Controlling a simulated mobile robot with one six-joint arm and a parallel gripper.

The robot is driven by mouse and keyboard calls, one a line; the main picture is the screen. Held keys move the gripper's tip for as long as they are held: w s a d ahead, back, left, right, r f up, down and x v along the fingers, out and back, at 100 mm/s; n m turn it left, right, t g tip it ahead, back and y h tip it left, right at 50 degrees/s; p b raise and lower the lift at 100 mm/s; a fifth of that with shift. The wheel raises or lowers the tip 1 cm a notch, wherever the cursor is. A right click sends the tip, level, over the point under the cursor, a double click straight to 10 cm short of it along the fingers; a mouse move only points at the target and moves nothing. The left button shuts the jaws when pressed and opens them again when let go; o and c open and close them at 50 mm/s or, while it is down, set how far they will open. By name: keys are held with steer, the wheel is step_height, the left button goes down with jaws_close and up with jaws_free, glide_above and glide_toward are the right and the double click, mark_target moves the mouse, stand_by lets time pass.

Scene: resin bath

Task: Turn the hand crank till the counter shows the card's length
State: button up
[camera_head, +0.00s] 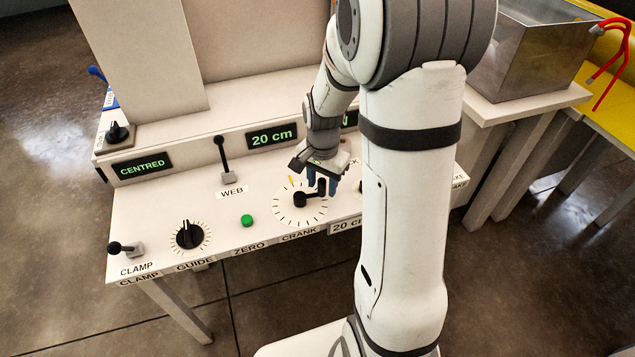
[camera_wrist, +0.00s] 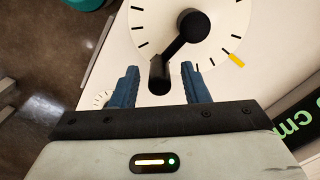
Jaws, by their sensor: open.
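The hand crank (camera_head: 308,198) is a black arm with an upright knob on a white dial with tick marks and one yellow mark. In the wrist view the crank arm (camera_wrist: 180,40) runs from its hub to the knob (camera_wrist: 159,78). My gripper (camera_head: 322,183) is open, its blue fingers (camera_wrist: 160,85) on either side of the knob with gaps showing. The counter (camera_head: 272,136) reads "20 cm" in green. The card (camera_head: 346,225) on the panel's front edge shows "20 c", the rest hidden behind my arm.
The panel also holds a "CENTRED" display (camera_head: 142,165), a WEB lever (camera_head: 224,160), a CLAMP lever (camera_head: 126,248), a guide knob (camera_head: 189,235) and a green zero button (camera_head: 247,221). A metal bath (camera_head: 530,55) stands at the right. My arm hides the panel's right part.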

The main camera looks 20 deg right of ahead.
step_height(320, 180, up, 8)
steer(key=shift+f+p, duration=0.1)
steer(key=shift+p, duration=0.8)
steer(key=shift+s+r, duration=0.1)
steer(key=shift+r, duration=0.2)
steer(key=s+a+r+n+t+p, duration=0.1)
steer(key=s+r+n+p, duration=0.4)
steer(key=r, duration=0.6)
steer(key=s+a+r+n+t+p, duration=0.1)
steer(key=s+a+r+n+p, duration=0.2)
steer(key=s+r+p, duration=0.6)
steer(key=shift+s+a+r+n+t, duration=0.35)
steer(key=shift+s+r+n, duration=0.25)
steer(key=shift+r+n, duration=0.4)
